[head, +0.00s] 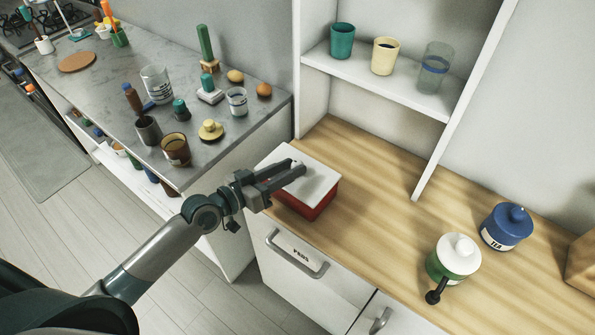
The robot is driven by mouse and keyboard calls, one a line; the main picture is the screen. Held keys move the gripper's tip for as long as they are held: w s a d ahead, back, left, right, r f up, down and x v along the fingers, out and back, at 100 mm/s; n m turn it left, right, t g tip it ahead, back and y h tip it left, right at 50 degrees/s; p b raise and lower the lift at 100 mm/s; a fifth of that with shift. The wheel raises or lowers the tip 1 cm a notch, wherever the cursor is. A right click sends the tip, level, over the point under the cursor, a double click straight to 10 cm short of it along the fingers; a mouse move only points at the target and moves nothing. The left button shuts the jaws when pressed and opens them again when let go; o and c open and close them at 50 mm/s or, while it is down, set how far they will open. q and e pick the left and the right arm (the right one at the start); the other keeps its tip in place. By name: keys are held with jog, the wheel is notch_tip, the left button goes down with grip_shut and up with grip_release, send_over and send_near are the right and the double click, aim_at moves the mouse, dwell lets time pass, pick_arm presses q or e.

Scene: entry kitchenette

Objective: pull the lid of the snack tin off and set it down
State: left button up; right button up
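The snack tin appears to be the red box (310,210) with a flat white lid (318,184), standing on the wooden counter near its front left corner. The lid sits on the box. My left gripper (296,167) reaches in from the left, with its fingers over the lid. A gap shows between the fingers, with something small and pale near the tips. I cannot tell whether they hold a knob there. The gripper hides part of the lid's middle. My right gripper is not in view.
A green-and-white jar (453,258) with a dark handle and a blue jar (506,227) stand to the right. A shelf with several cups (385,56) is behind. The wooden counter (385,215) between tin and jars is clear. The marble counter (105,80) at left is crowded.

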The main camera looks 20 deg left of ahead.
pick_arm(q)
grip_shut()
jog(key=shift+r, duration=0.1)
jog(key=shift+r, duration=0.1)
jog(key=shift+r+p, duration=3.35)
jog(key=shift+d, duration=0.1)
